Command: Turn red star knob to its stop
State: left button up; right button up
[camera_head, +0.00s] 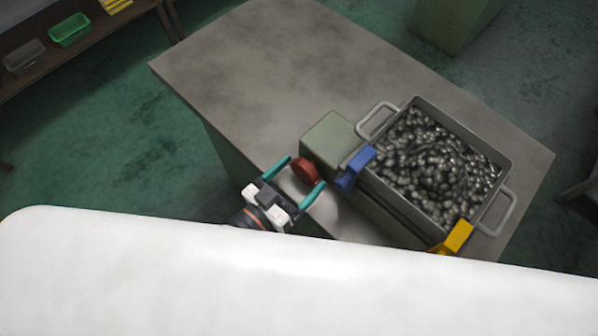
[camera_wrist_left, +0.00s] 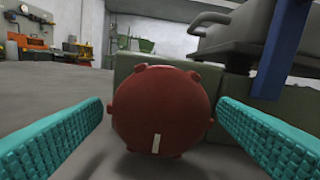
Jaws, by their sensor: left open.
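The red star knob (camera_head: 304,171) sits on the side of a green-grey block (camera_head: 334,140) on the table. In the left wrist view the knob (camera_wrist_left: 160,111) is round with small lobes on its rim, and a pale mark shows near its bottom. My left gripper (camera_head: 307,172) is open, its teal fingers on either side of the knob. In the left wrist view the fingers (camera_wrist_left: 162,130) stand apart from the knob, with gaps at both sides. My right gripper does not show.
A grey bin (camera_head: 489,156) full of small metal parts stands right of the block. A blue piece (camera_head: 354,168) is close to the right finger, and a yellow piece (camera_head: 458,236) is at the bin's near corner. The table (camera_head: 240,75) is clear at the upper left.

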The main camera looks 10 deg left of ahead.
pick_arm(q)
jog(key=shift+w+d, duration=0.15)
jog(key=shift+w, duration=0.05)
jog(key=c, duration=0.9)
jog(key=shift+c, duration=0.4)
pick_arm(e)
jog(key=shift+a+r, duration=0.1)
jog(key=shift+a, duration=0.25)
jog(key=shift+r, duration=0.1)
